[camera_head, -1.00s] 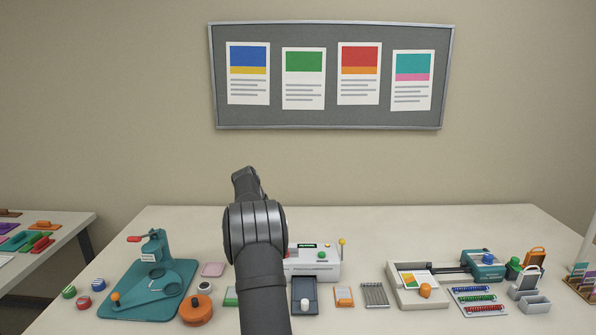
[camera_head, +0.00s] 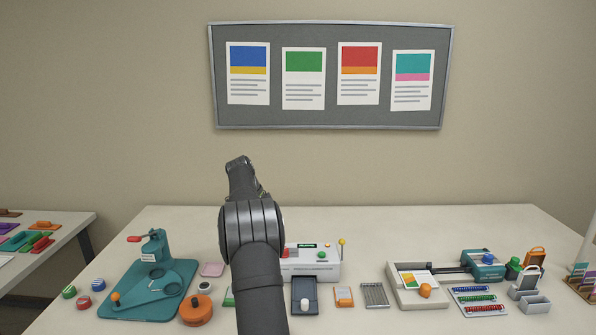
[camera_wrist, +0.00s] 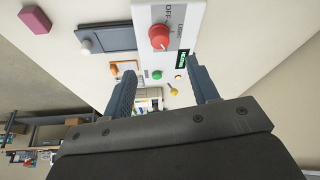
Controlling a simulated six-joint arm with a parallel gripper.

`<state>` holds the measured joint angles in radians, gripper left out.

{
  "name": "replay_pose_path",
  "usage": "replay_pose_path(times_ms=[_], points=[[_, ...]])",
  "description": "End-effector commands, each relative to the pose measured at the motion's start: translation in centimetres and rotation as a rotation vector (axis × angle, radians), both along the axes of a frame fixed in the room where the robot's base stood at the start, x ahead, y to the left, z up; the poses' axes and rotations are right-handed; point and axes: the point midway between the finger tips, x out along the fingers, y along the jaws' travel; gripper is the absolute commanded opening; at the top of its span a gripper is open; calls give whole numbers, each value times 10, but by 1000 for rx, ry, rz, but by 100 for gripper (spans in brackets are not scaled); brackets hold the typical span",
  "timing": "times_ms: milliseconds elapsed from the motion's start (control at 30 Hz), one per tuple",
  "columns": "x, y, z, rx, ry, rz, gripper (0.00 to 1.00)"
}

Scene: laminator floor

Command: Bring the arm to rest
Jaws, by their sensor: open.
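My gripper (camera_wrist: 163,95) shows in the wrist view with its two dark fingers apart and nothing between them. Beyond the fingers is the white machine (camera_wrist: 190,20) with a red knob (camera_wrist: 160,36), a green button (camera_wrist: 157,75) and a yellow-tipped lever (camera_wrist: 173,90). In the head view my arm rises over the front middle of the table, and the fingers are hidden. The white machine (camera_head: 318,265) stands just right of my arm there, partly covered by it.
A teal press (camera_head: 150,290) and an orange round pot (camera_head: 196,311) stand left of my arm. A dark tray (camera_head: 304,296), a grey-white unit (camera_head: 417,297) and coil racks (camera_head: 478,300) lie right. The table's back strip (camera_head: 400,225) is clear.

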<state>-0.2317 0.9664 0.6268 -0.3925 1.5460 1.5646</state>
Motion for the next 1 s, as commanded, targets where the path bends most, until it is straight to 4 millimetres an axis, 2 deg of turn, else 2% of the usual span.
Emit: replay_pose_path(times_ms=[100,500,1000], points=[[2,-10,-23,-1,2,-2,54],[9,-39,-95,-1,0,6,54],[6,-39,-91,0,-1,454,54]])
